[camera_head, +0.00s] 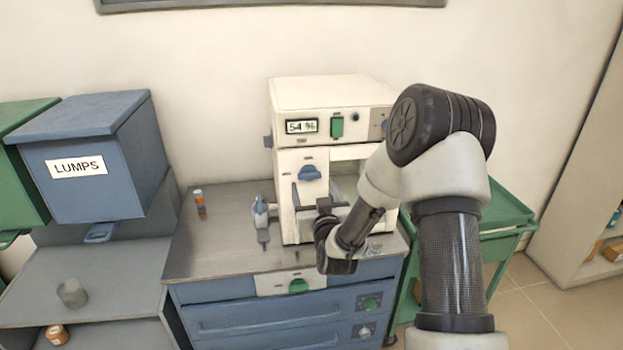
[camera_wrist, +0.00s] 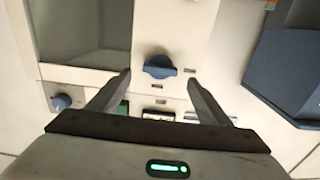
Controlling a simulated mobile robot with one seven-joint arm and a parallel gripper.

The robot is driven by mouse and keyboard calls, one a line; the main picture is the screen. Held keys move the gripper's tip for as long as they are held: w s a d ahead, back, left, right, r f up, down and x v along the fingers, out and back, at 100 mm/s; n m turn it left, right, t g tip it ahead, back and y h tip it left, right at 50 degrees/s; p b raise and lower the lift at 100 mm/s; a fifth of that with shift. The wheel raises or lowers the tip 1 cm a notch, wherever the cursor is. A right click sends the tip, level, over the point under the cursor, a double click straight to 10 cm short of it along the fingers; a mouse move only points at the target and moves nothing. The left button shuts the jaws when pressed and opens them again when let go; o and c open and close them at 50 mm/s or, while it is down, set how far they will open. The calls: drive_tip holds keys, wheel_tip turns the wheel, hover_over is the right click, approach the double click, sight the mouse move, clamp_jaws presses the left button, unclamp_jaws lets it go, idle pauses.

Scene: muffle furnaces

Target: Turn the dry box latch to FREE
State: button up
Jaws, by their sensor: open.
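The dry box (camera_head: 322,94) is a white cabinet with a 54 % display (camera_head: 301,127) on the steel bench top. Its latch is a blue knob (camera_head: 310,172) on the front, with small labels around it that I cannot read. In the wrist view the knob (camera_wrist: 160,67) sits between and slightly past my fingertips. Its grip bar lies roughly level. My gripper (camera_wrist: 159,78) is open, with one finger to each side of the knob. In the head view my gripper (camera_head: 315,200) is in front of the box, just below the knob. Contact with the knob is not visible.
A green switch (camera_head: 337,127) is beside the display. A second blue knob (camera_wrist: 62,101) shows in the wrist view. A green cart (camera_head: 505,212) stands right.

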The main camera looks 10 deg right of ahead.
sight(310, 178)
drive_tip(key=shift+w, duration=2.15)
drive_tip(key=shift+c, duration=0.4)
drive_tip(key=c, duration=1)
drive_tip(key=shift+o, duration=0.2)
